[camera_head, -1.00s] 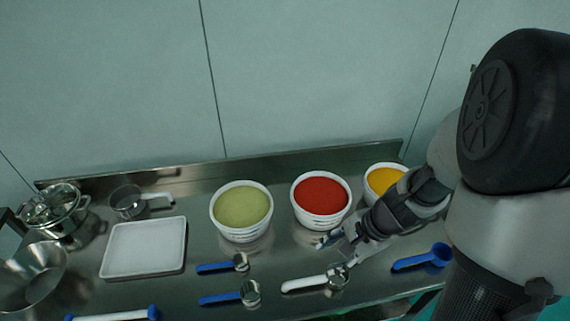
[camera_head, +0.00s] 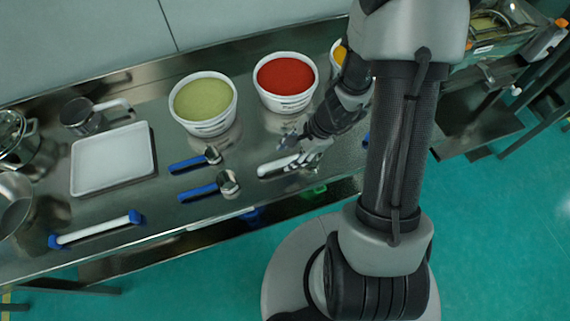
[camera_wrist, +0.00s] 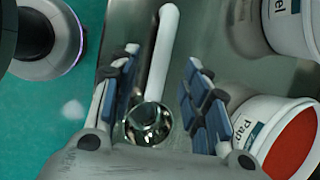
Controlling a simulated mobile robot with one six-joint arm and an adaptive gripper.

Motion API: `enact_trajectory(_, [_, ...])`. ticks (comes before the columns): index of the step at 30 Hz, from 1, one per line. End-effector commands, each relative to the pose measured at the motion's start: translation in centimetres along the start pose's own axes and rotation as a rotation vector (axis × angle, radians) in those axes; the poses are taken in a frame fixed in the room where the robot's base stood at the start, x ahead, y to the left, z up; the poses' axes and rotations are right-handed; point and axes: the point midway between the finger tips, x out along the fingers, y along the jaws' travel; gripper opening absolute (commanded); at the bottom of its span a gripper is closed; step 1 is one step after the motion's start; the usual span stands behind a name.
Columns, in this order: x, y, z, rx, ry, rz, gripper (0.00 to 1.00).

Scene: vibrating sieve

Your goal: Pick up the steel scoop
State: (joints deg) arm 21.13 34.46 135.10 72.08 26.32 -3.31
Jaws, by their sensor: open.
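A scoop with a white handle and a round steel bowl, which I take as the steel scoop, lies on the steel table. Its handle (camera_head: 274,168) shows in the head view; its bowl is largely hidden by my gripper. In the wrist view the steel bowl (camera_wrist: 148,124) and white handle lie between the fingers, the handle pointing away. My gripper (camera_head: 302,150) is open and sits over the bowl end. In the wrist view its blue-padded fingers (camera_wrist: 161,66) stand on either side of the scoop; contact cannot be told.
Two blue-handled scoops (camera_head: 195,160) (camera_head: 212,187) lie left of it. A red-filled tub (camera_head: 285,82) and a green-filled tub (camera_head: 203,102) stand behind. A yellow-filled tub (camera_head: 339,53) is partly hidden by my arm. A white tray (camera_head: 112,157) is farther left. The table's front edge is close.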

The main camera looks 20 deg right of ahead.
Motion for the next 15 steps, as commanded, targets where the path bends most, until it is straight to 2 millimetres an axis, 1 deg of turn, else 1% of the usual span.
enact_trajectory(2, [0.6,0.0,-0.1,0.0,0.0,0.0,0.43])
enact_trajectory(9, [4.3,-0.1,-0.7,-0.001,-0.001,0.002,0.43])
enact_trajectory(12, [5.1,-0.1,-0.7,-0.001,0.0,0.0,0.43])
enact_trajectory(15, [5.3,-0.2,-0.6,0.0,0.001,-0.001,0.43])
